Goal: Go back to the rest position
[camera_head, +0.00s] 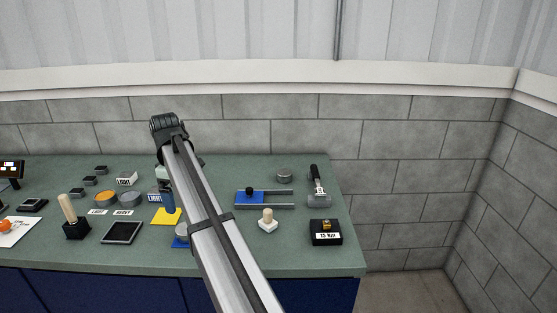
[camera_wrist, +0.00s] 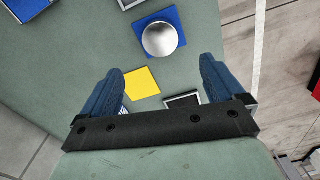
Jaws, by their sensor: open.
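My gripper (camera_wrist: 161,67) is open in the wrist view, its two blue fingers spread apart with nothing between them. It points down over the green bench top. In the head view my gripper (camera_head: 167,199) shows only partly at the left edge of my arm, which hides the rest. A yellow square (camera_wrist: 141,84) lies flat below the fingers in the wrist view, and it also shows in the head view (camera_head: 164,217). A silver dome (camera_wrist: 159,39) on a blue square (camera_wrist: 180,27) lies beyond the fingertips.
On the green bench (camera_head: 300,255), a blue slider block (camera_head: 249,197), a knob on a white base (camera_head: 267,220), a black box (camera_head: 326,232) and a black-handled tool (camera_head: 318,188) stand right of my arm. Left are a wooden-handled stamp (camera_head: 72,218) and a dark tray (camera_head: 122,232).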

